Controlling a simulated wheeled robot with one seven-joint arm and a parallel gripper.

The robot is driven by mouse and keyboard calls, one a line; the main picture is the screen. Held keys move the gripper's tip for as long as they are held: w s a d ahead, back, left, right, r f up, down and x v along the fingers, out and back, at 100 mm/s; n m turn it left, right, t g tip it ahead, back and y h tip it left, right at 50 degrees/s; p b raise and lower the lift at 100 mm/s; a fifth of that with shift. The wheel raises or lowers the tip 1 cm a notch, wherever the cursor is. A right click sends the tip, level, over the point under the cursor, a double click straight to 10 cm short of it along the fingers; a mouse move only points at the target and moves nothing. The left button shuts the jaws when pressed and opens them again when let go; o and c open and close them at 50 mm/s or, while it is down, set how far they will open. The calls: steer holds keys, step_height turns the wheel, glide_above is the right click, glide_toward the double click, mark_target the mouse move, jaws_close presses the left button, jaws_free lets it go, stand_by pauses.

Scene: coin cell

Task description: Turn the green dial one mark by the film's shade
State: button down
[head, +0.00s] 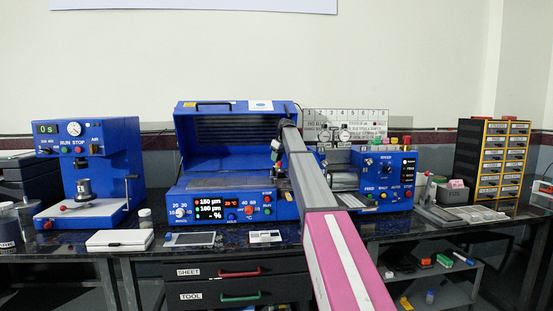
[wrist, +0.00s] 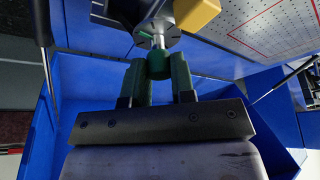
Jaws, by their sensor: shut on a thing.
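In the wrist view the green dial (wrist: 159,66) sits on a metal shaft with a round dark collar above it. My gripper (wrist: 160,74) is shut on the dial, with one green-sided finger at its left and one at its right. The marks on the dial are too small to read. In the head view my arm reaches into the open blue coating machine (head: 225,140) and hides the dial and most of the gripper. The machine's display (head: 210,207) shows 150 µm by a red dot, 160 µm by a green dot, and "- %". I cannot make out the film's shade.
A yellow block (wrist: 196,12) is close to the shaft, and a perforated plate with a red outline (wrist: 275,30) lies at upper right. Blue walls surround the gripper. A blue press (head: 85,165) stands left, a blue control box (head: 385,170) right, and a numbered board (head: 345,122) behind.

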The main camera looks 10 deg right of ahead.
steer(key=shift+n+g+y, duration=0.3)
steer(key=shift+n, duration=0.7)
steer(key=c, duration=1)
jaws_free()
steer(key=shift+o, duration=0.2)
steer(key=v, duration=1)
steer(key=shift+r, duration=0.4)
steer(key=shift+d, duration=0.1)
